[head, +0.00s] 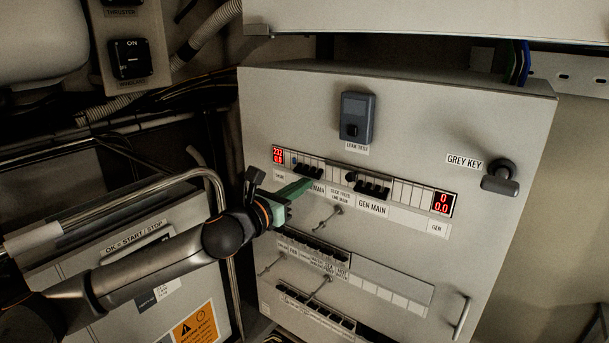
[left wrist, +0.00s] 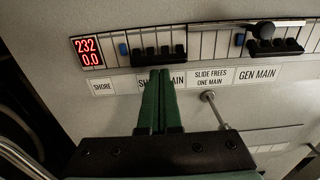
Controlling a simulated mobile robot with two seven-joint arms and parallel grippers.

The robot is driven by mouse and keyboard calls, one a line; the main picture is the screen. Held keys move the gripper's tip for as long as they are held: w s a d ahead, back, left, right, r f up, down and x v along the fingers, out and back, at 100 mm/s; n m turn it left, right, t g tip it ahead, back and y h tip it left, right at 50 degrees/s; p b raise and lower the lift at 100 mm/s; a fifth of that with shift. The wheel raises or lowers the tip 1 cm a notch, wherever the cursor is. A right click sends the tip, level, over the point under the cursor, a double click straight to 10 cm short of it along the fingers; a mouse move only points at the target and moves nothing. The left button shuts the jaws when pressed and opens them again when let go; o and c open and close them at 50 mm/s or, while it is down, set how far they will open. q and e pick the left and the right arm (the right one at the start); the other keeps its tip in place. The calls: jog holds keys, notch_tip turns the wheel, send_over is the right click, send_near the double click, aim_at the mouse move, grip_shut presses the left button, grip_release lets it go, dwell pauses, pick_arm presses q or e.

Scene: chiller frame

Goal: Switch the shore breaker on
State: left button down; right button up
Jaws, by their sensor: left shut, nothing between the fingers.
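The shore main breaker (left wrist: 158,57) is a row of joined black levers in the upper strip of the grey panel. It also shows in the head view (head: 307,171). Its levers appear to sit low in their slots. My left gripper (head: 306,185) is shut and empty, its green fingers pointing at the panel just below these levers. In the left wrist view the fingertips (left wrist: 160,76) cover part of the shore main label; I cannot tell whether they touch the levers. The red shore display (left wrist: 88,52) reads 232 over 0.0. My right gripper is not in view.
The gen main breaker (head: 372,188) is right of the shore one, with a dark slide knob (left wrist: 263,30) and rod above it. A small metal handle (left wrist: 210,98) protrudes below. A leak test box (head: 356,117) and grey key (head: 501,177) project from the panel.

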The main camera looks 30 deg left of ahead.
pick_arm(q)
jog(key=shift+r+p, duration=0.8)
jog(key=shift+r, duration=0.4)
jog(key=shift+s+f, duration=0.25)
jog(key=s+b, duration=0.4)
jog(key=s, duration=0.1)
jog(key=shift+s+a+f+b, duration=0.15)
jog(key=shift+s+a+b, duration=0.1)
jog(key=shift+b, duration=0.15)
